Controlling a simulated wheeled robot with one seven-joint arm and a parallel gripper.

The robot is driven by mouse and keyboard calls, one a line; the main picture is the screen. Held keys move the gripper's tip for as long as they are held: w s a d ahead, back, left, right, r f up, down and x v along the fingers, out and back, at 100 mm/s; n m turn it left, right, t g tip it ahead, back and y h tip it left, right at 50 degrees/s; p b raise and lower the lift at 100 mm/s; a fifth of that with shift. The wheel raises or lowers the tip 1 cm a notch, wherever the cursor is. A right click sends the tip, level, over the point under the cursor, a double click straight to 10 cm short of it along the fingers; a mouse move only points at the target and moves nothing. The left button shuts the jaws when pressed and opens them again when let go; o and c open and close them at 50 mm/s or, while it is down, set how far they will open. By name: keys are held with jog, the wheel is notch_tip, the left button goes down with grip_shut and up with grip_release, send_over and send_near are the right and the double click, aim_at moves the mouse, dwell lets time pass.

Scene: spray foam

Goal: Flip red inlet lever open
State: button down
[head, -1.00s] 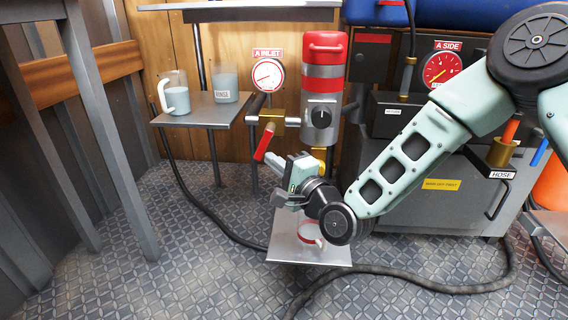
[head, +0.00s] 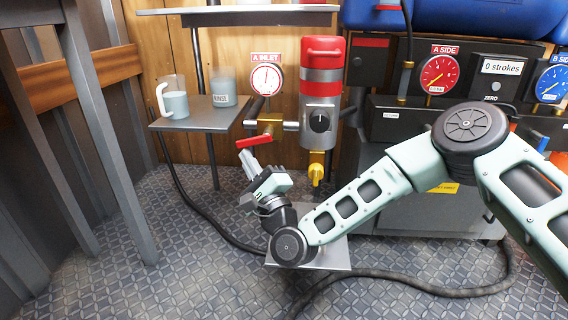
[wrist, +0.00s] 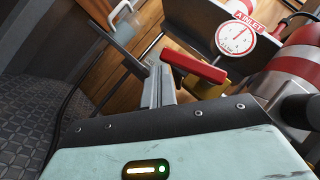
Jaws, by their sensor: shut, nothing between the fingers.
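The red inlet lever (head: 254,141) sits on the brass valve (head: 270,124) below the A INLET gauge (head: 266,78). It lies nearly level, pointing left from the valve in the head view. In the wrist view the red lever (wrist: 193,65) is just beyond my fingers. My gripper (head: 247,162) is shut and empty, with its fingertips just below the lever's left part. In the wrist view my gripper (wrist: 158,72) has its tips close beside the lever's left end; I cannot tell whether they touch it.
A side shelf (head: 205,115) with a mug (head: 174,103) and RINSE cup (head: 222,93) is at left. A low metal plate (head: 335,252) and hose lie below.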

jog(key=shift+a+r+p, duration=0.35)
jog(key=shift+a+r, duration=0.15)
jog(key=shift+r, duration=0.1)
jog(key=shift+a+r, duration=0.1)
dwell(0.5)
jog(key=p+v, duration=0.6)
jog(key=v, duration=1.1)
jog(key=shift+s, duration=0.15)
